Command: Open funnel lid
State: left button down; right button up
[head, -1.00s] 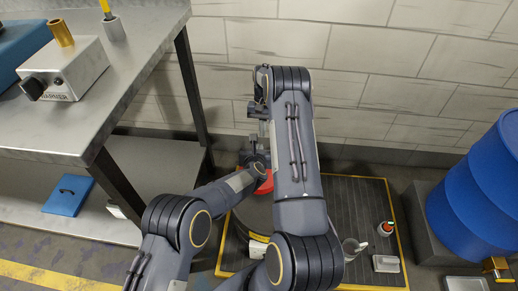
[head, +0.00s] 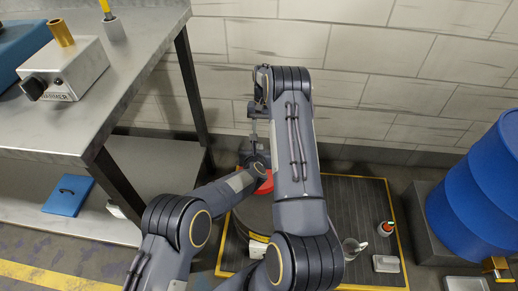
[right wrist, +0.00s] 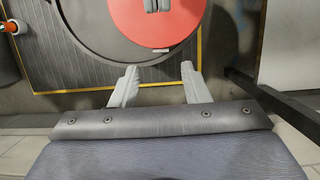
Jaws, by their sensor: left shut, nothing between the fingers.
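The red round funnel lid (head: 266,183) shows in the head view as a small patch between my arms, mostly hidden. In the right wrist view the lid (right wrist: 157,30) is a flat red disc at the top, inside a dark round rim. Two light-grey tips close together over the disc appear to be my left gripper (right wrist: 157,5), shut; whether they touch the lid I cannot tell. My right gripper (right wrist: 158,84) is open and empty, its fingers apart just short of the disc's near edge. Both sets of fingertips are hard to make out in the head view.
A dark mat with a yellow border (head: 350,200) lies under the round vessel. A metal jug (head: 353,248), a small red-topped container (head: 385,228) and a blue drum (head: 480,185) stand on the right. A steel table (head: 100,95) stands on the left, the wall behind.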

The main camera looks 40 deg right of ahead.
pick_arm(q)
jog(key=v, duration=0.7)
jog(key=shift+s+a+r, duration=0.15)
jog(key=shift+a+r, duration=0.05)
jog(key=shift+a, duration=0.1)
pick_arm(e)
jog(key=v, duration=1.2)
jog(key=shift+r, duration=0.2)
